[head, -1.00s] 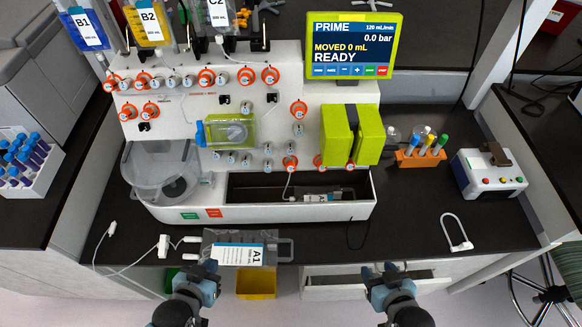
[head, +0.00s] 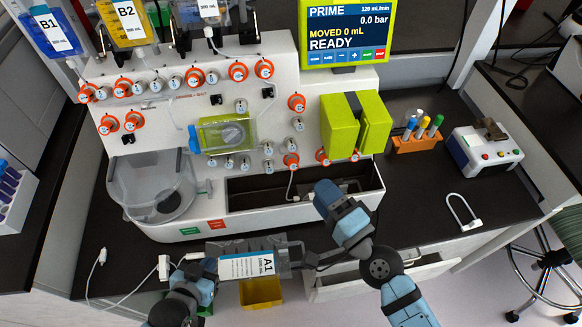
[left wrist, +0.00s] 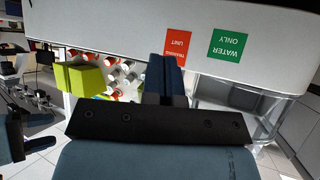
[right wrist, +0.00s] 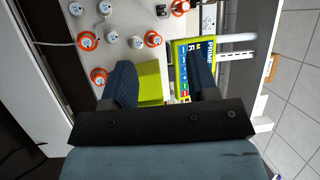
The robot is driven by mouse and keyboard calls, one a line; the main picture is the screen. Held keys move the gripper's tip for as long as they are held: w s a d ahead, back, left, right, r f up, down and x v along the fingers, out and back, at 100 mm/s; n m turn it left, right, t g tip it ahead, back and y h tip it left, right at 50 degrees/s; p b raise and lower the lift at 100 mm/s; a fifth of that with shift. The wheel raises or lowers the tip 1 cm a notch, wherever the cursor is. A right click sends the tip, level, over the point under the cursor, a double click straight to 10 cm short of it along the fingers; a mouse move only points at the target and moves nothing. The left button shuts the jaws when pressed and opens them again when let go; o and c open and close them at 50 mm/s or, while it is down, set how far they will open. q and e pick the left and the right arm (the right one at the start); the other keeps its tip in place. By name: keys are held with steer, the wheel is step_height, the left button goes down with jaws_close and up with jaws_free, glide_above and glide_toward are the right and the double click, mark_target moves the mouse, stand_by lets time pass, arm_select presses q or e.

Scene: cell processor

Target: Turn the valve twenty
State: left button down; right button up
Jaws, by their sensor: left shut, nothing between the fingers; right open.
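The valves are round knobs, several with orange rings (head: 297,103), on the front panel of the white machine (head: 240,88). Their numbers are too small to read, so I cannot tell which is twenty. My right gripper (head: 325,190) is in front of the panel's lower right, over the tray. In the right wrist view its fingers (right wrist: 163,85) are open and empty, with the green pump head between them in the picture and orange valves (right wrist: 98,75) beyond the left finger. My left gripper (head: 208,265) is shut and empty beside the A1 bag, low at the bench edge.
The green pump head (head: 357,123) juts from the panel below the PRIME screen (head: 346,32). The tray (head: 250,190) lies below the valves. The A1 bag (head: 248,266) hangs at the front edge. An orange tube rack (head: 417,142) stands right.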

steer(key=w+a+r+m+t+h, duration=0.2)
steer(key=w+m+t, duration=0.1)
steer(key=m, duration=0.4)
steer(key=m+g+h+b, duration=0.1)
steer(key=m+g+h, duration=0.5)
steer(key=m, duration=1.1)
glide_toward(294, 166)
steer(key=shift+t+h, duration=0.3)
steer(key=shift+t, duration=0.2)
steer(key=x, duration=0.9)
steer(key=shift+w+a+f+p, duration=0.1)
steer(key=shift+a+f+p, duration=0.3)
steer(key=shift+f, duration=0.1)
steer(key=c, duration=0.9)
